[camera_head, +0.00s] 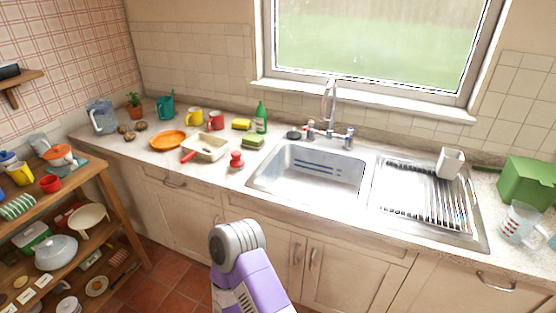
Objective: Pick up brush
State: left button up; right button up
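A small red knob-shaped thing (236,159) stands on the counter (300,214) just left of the sink. It looks like a palm-held dish brush, but it is too small for me to be sure, and no bristles can be made out. A cream pan or dish (206,147) with a red handle (188,156) sits to its left. One purple and grey link of my arm rises at the bottom middle, in front of the cabinets. Neither gripper shows.
The metal sink (312,172) and drainboard (420,205) lie to the right, below the tap (328,105). Sponges (253,142), a green bottle (261,117), mugs (195,116) and an orange plate (168,140) crowd the counter's back left. A loaded wooden shelf (112,190) stands left.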

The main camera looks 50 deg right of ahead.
aim_at(237, 162)
jog(key=z, duration=1.45)
